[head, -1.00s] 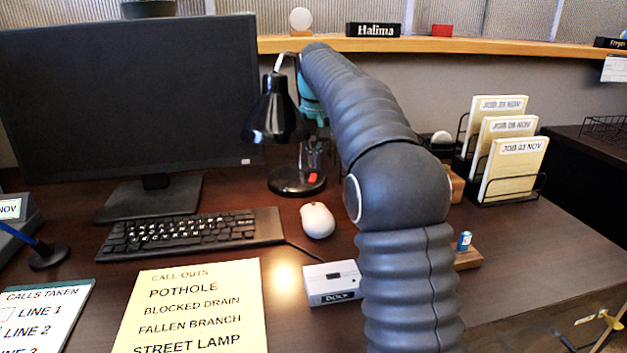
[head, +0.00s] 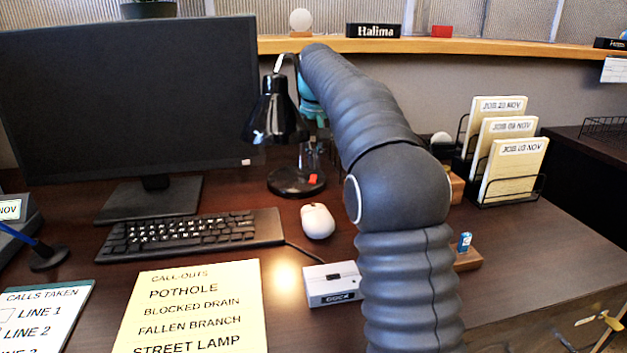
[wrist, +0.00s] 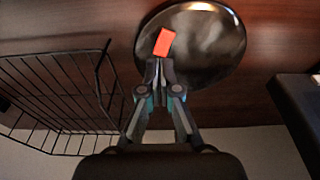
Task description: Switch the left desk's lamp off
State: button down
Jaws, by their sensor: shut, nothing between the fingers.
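The black desk lamp (head: 275,112) stands between the monitor and my arm in the head view, its shade tipped down. Its round base (head: 290,186) carries a small red switch (head: 313,179). In the wrist view the glossy base (wrist: 205,62) fills the upper middle, with the red switch (wrist: 164,42) near its left side. My gripper (wrist: 158,64) is shut and empty, its tips right at the edge of the switch; I cannot tell whether they touch it. The bulb is hidden, and I cannot tell whether the lamp is lit.
A wire-mesh holder (wrist: 70,95) is close to the left of my fingers in the wrist view. The monitor (head: 130,100), keyboard (head: 190,232), mouse (head: 317,221) and white box (head: 332,284) surround the lamp. A file rack (head: 510,190) stands right of my arm.

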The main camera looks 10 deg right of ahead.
aim_at(314, 175)
jog(key=shift+f+b, duration=0.75)
jog(key=shift+f, duration=0.5)
dwell(0.9)
jog(key=shift+r, duration=0.1)
notch_tip(314, 175, up, 3)
jog(key=p, duration=0.3)
jog(key=shift+f, duration=0.2)
jog(key=shift+r, duration=2.1)
